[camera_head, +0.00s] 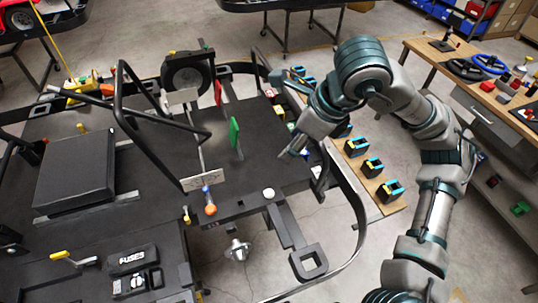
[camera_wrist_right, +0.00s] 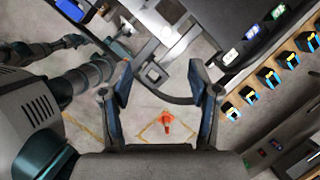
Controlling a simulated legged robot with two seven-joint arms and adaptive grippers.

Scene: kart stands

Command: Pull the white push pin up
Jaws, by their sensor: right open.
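A small white round knob (camera_head: 268,193), which looks like the white push pin, sits on the front edge of the black kart deck (camera_head: 255,165). A small pale round spot (camera_wrist_right: 166,31) at the top of the right wrist view may be the same knob. My right gripper (camera_head: 291,153) is above the right side of the deck, beyond the knob and apart from it. In the right wrist view my right gripper (camera_wrist_right: 160,95) has its two fingers spread with nothing between them. My left gripper does not clearly show.
A curved metal bar (camera_head: 355,205) borders the deck at right. An orange cone (camera_wrist_right: 167,120) stands on the floor.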

